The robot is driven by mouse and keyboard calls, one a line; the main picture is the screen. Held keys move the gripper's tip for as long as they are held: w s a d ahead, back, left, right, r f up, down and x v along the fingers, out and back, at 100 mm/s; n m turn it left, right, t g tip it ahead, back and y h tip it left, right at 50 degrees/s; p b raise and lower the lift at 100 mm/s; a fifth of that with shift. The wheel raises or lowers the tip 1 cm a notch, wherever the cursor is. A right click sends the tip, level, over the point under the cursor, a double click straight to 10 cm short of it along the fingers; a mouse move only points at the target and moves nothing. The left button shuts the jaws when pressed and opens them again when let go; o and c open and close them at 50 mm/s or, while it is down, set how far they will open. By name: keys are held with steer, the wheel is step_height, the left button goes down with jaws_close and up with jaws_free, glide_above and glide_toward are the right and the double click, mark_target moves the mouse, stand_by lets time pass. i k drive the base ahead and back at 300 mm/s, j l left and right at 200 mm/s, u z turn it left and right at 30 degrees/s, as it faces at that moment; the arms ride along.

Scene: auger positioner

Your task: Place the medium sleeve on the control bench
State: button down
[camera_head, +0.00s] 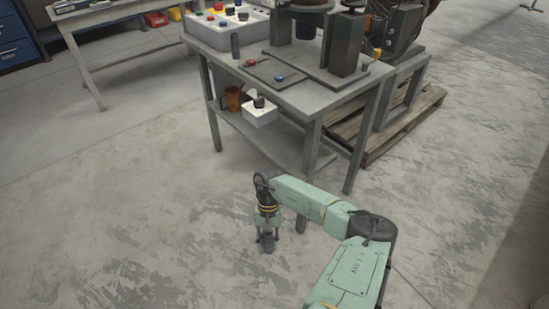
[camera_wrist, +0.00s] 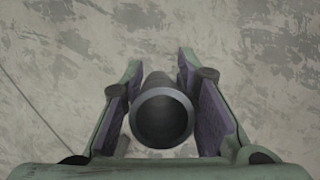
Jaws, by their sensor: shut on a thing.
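My gripper (camera_head: 267,235) is low in front of the metal bench, over bare floor. Its fingers are shut on a dark grey hollow cylinder, the sleeve (camera_head: 268,245). In the wrist view, the sleeve (camera_wrist: 161,112) sits between the two purple-lined finger pads (camera_wrist: 162,98), its round open end facing the camera. The control bench (camera_head: 308,96) is a grey metal table with a lower shelf, beyond my gripper. I cannot judge the held sleeve's size against other sleeves.
A button console (camera_head: 232,22) stands at the bench's back left. A plate with red and blue parts (camera_head: 268,72) and a dark machine (camera_head: 343,45) occupy the top. The lower shelf holds a white box (camera_head: 260,112) and an orange jug (camera_head: 233,98). A wooden pallet (camera_head: 395,130) lies right.

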mark_target(256, 51)
steer(key=i+j+u, duration=0.1)
steer(key=i+j, duration=0.2)
steer(key=i+j+u, duration=0.1)
steer(key=i+j, duration=0.15)
steer(key=i, duration=0.25)
steer(key=i+j+u, duration=0.15)
steer(key=i, duration=0.25)
steer(key=i+j+u, duration=0.1)
steer(key=i+j, duration=0.15)
steer(key=i, duration=0.15)
